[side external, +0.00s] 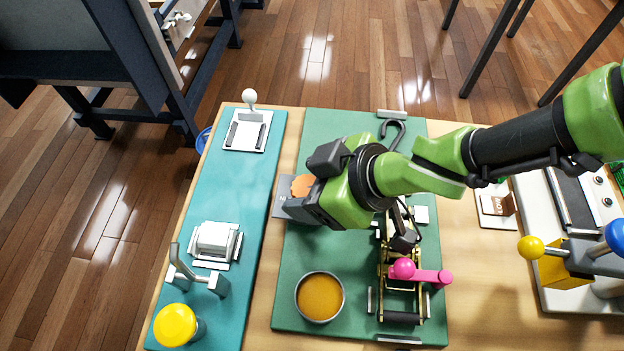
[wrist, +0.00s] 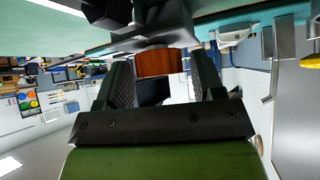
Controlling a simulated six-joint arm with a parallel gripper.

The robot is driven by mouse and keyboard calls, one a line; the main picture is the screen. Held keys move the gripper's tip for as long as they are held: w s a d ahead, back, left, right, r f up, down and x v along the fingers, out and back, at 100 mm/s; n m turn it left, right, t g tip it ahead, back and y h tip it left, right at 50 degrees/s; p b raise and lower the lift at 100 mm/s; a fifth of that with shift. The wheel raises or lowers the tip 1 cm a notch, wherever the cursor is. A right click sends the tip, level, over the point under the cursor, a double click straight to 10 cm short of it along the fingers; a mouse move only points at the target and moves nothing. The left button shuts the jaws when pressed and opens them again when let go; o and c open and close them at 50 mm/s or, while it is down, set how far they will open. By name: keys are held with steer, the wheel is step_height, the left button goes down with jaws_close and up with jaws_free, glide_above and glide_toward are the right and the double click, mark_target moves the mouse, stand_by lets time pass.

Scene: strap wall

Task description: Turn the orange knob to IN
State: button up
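The orange knob (side external: 302,185) sits on a grey plate (side external: 281,198) at the left edge of the green board. My gripper (side external: 306,196) is at the knob and hides part of it. In the wrist view the knob (wrist: 162,63) shows between my two fingertips (wrist: 163,62). Marks on the plate are too small to read, so the IN position and the knob's pointing are not clear.
On the green board (side external: 355,130) are an orange-filled round dish (side external: 320,297), a brass frame with a pink handle (side external: 405,269) and a dark hook (side external: 393,128). A teal board (side external: 205,187) at left carries a white-ball lever (side external: 249,98) and a yellow button (side external: 175,325).

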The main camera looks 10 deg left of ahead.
steer(key=c, duration=0.7)
steer(key=shift+n+g, duration=0.3)
steer(key=shift+n, duration=0.1)
steer(key=n+g, duration=0.2)
steer(key=n, duration=0.1)
steer(key=shift+w+g, duration=0.2)
steer(key=shift+g, duration=0.1)
steer(key=n+g, duration=0.3)
steer(key=n, duration=0.2)
steer(key=shift+g+h, duration=0.3)
steer(key=shift+n, duration=0.4)
steer(key=o, duration=1)
steer(key=shift+c, duration=0.2)
steer(key=v, duration=1)
steer(key=shift+w, duration=0.15)
